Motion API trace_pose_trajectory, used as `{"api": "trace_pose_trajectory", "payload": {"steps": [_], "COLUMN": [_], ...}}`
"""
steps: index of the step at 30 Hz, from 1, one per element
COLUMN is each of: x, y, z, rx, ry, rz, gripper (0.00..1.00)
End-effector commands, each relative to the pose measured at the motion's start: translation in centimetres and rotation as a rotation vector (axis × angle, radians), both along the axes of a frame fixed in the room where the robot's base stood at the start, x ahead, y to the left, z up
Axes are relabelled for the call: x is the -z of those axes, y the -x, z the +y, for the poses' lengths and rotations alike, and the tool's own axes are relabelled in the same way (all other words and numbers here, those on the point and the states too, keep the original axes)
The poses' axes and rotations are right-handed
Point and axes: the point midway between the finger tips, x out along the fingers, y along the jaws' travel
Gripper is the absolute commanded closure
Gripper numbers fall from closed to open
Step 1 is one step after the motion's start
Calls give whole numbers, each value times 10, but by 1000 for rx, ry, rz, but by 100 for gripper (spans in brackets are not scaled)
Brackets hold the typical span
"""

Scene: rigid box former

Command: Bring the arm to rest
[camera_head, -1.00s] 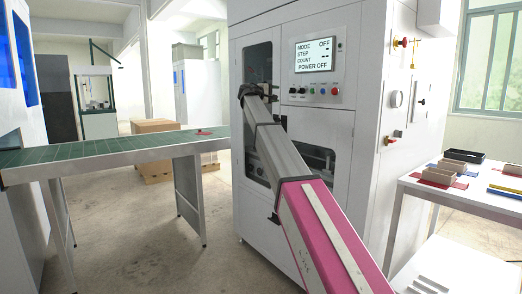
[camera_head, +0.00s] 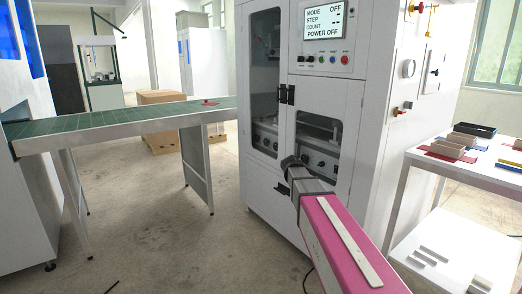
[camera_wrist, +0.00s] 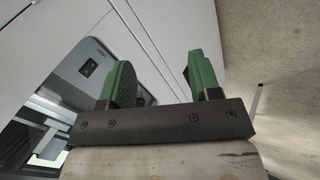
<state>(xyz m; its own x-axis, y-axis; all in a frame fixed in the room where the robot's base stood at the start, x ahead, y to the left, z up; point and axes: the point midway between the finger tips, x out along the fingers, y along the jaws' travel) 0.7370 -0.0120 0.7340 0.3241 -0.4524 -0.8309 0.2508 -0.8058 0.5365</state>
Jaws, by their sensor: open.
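My gripper (camera_wrist: 160,82) shows in the wrist view with its two green fingers apart and nothing between them. Behind the fingers are the machine's white panels, and the bare floor is at the right. In the head view my pink and grey arm reaches forward from the bottom right towards the lower front of the white machine (camera_head: 350,118). The gripper itself is hidden there behind the arm. I cannot tell how close the fingers are to the machine.
The machine's screen (camera_head: 328,20) reads POWER OFF. A green-topped conveyor (camera_head: 110,120) stands at the left. A white table (camera_head: 432,162) at the right holds boxes and coloured pieces, including a black tray (camera_head: 474,130). Open floor (camera_head: 160,220) lies between conveyor and machine.

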Motion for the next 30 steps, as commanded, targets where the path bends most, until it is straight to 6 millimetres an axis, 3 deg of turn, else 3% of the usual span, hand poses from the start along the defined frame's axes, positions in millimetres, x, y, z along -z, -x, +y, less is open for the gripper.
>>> {"api": "trace_pose_trajectory", "payload": {"steps": [1, 6, 12, 15, 20, 30], "x": [24, 88, 137, 150, 159, 160], "y": [36, 119, 209, 238, 259, 260], "z": [-4, -4, 3, 8, 12, 12], "rx": [27, 126, 251, 297, 338, 342], "ry": [-51, -231, -416, -479, -531, -536], "rz": [28, 110, 195, 224, 247, 249], "gripper": [43, 43, 43, 43, 43, 43]}}
